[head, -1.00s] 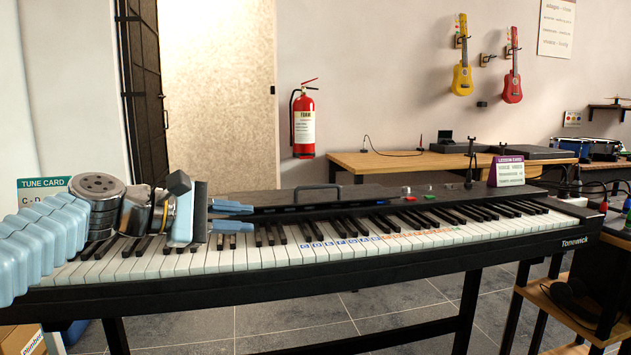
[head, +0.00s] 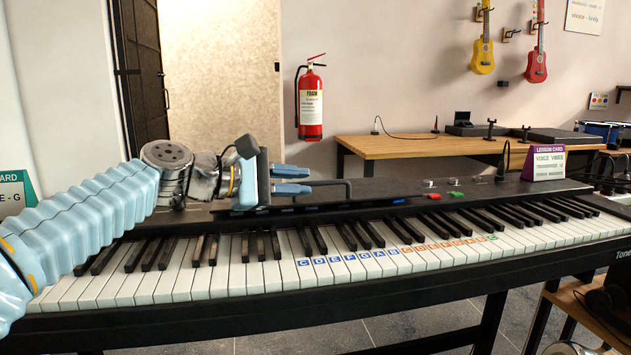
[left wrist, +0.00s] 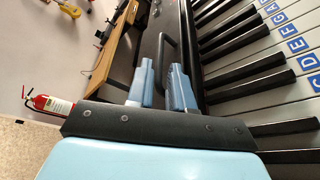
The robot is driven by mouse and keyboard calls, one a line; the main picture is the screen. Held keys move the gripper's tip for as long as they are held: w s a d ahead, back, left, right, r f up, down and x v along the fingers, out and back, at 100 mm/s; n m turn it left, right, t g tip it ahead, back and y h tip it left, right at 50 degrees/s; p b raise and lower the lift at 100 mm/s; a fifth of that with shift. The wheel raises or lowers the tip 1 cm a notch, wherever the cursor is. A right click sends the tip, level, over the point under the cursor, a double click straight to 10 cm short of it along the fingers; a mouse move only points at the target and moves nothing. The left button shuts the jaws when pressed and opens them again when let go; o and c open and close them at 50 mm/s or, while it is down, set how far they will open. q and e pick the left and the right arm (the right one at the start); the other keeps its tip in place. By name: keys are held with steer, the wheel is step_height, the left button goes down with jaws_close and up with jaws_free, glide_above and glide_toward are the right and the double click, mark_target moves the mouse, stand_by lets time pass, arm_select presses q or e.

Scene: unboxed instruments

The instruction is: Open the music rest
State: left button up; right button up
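The black keyboard (head: 420,262) stands across the head view with its white and black keys toward me.
A purple-topped lesson card (head: 548,165) stands on the panel's right part. Small red and green controls (head: 445,194) lie right of the bar. A wooden desk (head: 400,147) stands behind. A red fire extinguisher (head: 310,103) hangs on the wall.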

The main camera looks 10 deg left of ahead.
mark_target(317, 183)
arm_select(q)
steer(key=x, duration=0.4)
steer(key=shift+w+d, duration=0.1)
steer(key=shift+d, duration=0.05)
steer(key=shift+f, duration=0.1)
jaws_close()
